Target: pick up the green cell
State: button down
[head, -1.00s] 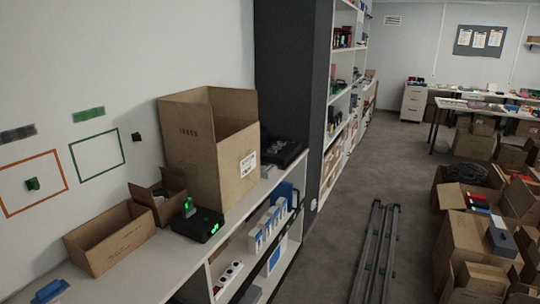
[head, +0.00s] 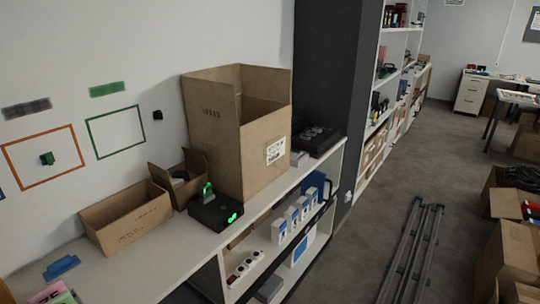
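Two small green items show in the head view, and I cannot tell for certain which is the green cell. One green block (head: 207,192) stands upright on a black box-shaped device (head: 215,212) with green lit marks, on the white shelf top. The other green block (head: 47,158) is on the wall inside an orange outlined rectangle (head: 72,136). My gripper is not in view.
A tall open carton (head: 212,130) stands behind the device. A small open carton (head: 163,176) and a long low carton (head: 128,222) stand to its left. A blue item (head: 62,267) lies at the front left. The shelf top (head: 150,262) in front of the low carton is bare.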

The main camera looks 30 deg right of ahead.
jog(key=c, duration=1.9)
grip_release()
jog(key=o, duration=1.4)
